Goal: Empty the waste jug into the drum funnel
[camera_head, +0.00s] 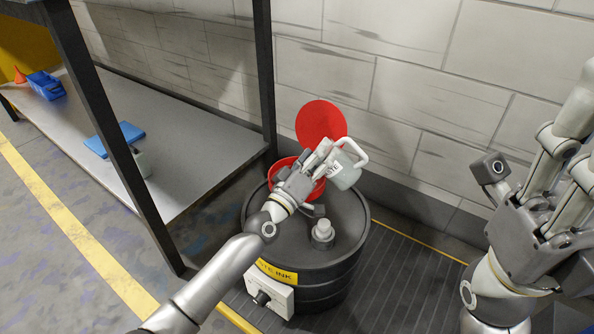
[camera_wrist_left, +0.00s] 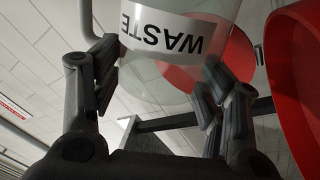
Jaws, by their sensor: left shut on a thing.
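The waste jug (camera_head: 345,173) is a pale, translucent container with a white handle. Its label reads WASTE in the left wrist view (camera_wrist_left: 168,38), where the lettering appears upside down. My left gripper (camera_head: 322,160) is shut on the jug and holds it above the right side of the red drum funnel (camera_head: 278,171). The jug looks tilted; its mouth and any liquid are not clear. The funnel sits on the black drum (camera_head: 345,215), partly hidden by my left gripper. Its round red lid (camera_head: 320,122) stands raised behind. My right gripper (camera_head: 532,140) is open and empty at the right.
A grey cap (camera_head: 323,231) stands on the drum top, and a white box (camera_head: 270,290) is on its front. A shelf (camera_head: 190,150) with dark posts stands left, holding blue items (camera_head: 112,138). The block wall is close behind. Dark ribbed floor (camera_head: 400,280) lies right of the drum.

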